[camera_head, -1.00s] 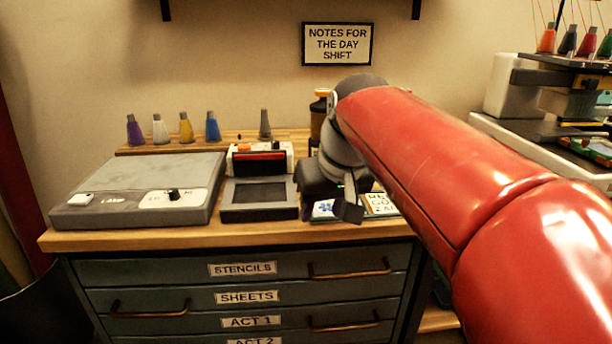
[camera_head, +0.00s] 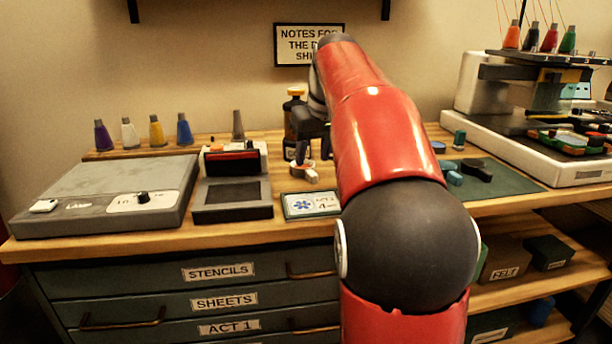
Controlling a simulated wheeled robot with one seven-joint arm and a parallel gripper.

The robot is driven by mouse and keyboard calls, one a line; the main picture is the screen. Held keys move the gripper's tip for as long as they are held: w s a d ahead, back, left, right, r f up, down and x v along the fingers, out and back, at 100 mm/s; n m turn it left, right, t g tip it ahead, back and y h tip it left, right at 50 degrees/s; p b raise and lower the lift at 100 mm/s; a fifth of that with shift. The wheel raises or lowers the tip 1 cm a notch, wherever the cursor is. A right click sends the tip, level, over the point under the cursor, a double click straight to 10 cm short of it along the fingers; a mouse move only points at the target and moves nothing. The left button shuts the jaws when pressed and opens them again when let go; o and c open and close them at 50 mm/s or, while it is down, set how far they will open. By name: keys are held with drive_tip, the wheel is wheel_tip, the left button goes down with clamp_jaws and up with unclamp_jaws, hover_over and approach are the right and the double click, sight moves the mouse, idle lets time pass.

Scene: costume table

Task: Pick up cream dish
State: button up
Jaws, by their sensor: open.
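A small, low, round piece with a pale cream and orange-brown look, seemingly the cream dish (camera_head: 303,168), sits on the wooden table top behind the framed card. A small whitish part shows at its front right; I cannot tell whether it belongs to the dish. My gripper (camera_head: 313,154) points down just above and slightly right of the dish, with its fingers apart and nothing seen between them. My red arm hides the table to the right of the gripper. Whether the fingers touch the dish is too small to tell.
A dark bottle with a yellow cap (camera_head: 295,122) stands close behind my gripper. A framed card (camera_head: 311,204) lies in front. A grey pad (camera_head: 232,194) and lamp box (camera_head: 110,196) are to the left. A green mat (camera_head: 512,183) and embroidery machine (camera_head: 560,150) are at right.

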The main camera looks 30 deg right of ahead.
sight(310, 171)
drive_tip(key=x, duration=0.4)
drive_tip(key=shift+w+d+f, duration=0.1)
drive_tip(key=shift+w+f, duration=0.05)
drive_tip(key=shift+f, duration=0.1)
drive_tip(key=shift+c, duration=0.2)
clamp_jaws()
